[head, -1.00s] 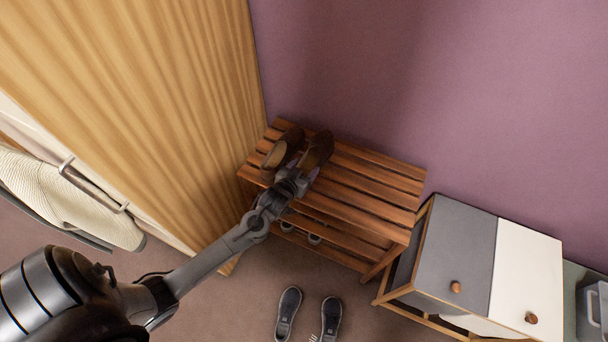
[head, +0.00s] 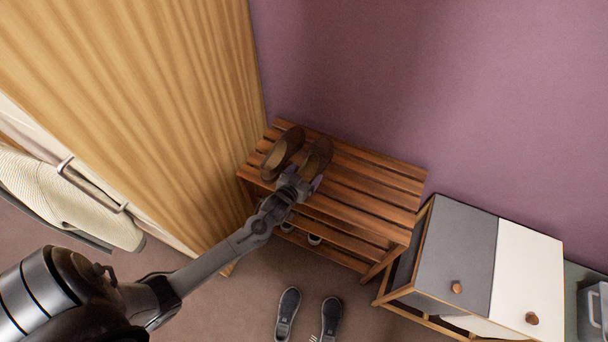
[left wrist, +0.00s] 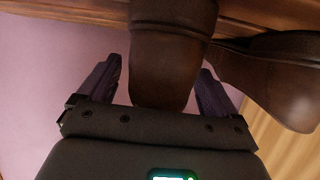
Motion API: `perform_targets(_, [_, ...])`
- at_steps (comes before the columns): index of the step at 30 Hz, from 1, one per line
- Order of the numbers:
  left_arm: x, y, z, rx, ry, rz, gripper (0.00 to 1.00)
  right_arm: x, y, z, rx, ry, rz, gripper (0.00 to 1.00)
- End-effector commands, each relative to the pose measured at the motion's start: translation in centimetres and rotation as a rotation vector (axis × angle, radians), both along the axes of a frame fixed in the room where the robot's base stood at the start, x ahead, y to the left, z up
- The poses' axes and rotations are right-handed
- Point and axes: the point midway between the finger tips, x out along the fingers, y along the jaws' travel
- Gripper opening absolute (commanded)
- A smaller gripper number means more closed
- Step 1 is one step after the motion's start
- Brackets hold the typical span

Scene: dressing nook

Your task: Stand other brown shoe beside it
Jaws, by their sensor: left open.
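Two brown shoes stand side by side on the top slats of the wooden rack (head: 372,203), at its left end. The left brown shoe (head: 281,152) shows whole. The right brown shoe (head: 318,156) has its near end by my left gripper (head: 300,185). In the left wrist view, the heel of one brown shoe (left wrist: 163,70) lies between the two open fingers of my left gripper (left wrist: 158,88), with gaps at both sides. The other brown shoe (left wrist: 275,85) is close beside it, outside the fingers. My right gripper is not in view.
A tall wavy wooden panel (head: 150,95) stands close left of the rack. A grey and white cabinet (head: 480,260) stands at its right. Grey shoes (head: 288,312) are on the floor in front. The rack's right-hand top is clear.

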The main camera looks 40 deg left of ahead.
Motion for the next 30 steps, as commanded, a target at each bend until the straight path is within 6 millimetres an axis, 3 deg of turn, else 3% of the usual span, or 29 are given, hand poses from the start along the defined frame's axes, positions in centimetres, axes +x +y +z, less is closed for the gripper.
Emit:
perform_targets(10, [-1.4, -0.4, 0.6, 0.000, 0.002, -0.001, 0.92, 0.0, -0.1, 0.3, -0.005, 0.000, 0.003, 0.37])
perform_targets(21, [-7.3, -1.9, 3.0, -0.001, 0.002, 0.000, 0.92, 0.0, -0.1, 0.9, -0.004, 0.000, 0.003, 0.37])
perform_targets(30, [-10.4, -2.8, 4.4, -0.004, 0.009, -0.003, 0.92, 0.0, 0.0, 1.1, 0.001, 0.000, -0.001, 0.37])
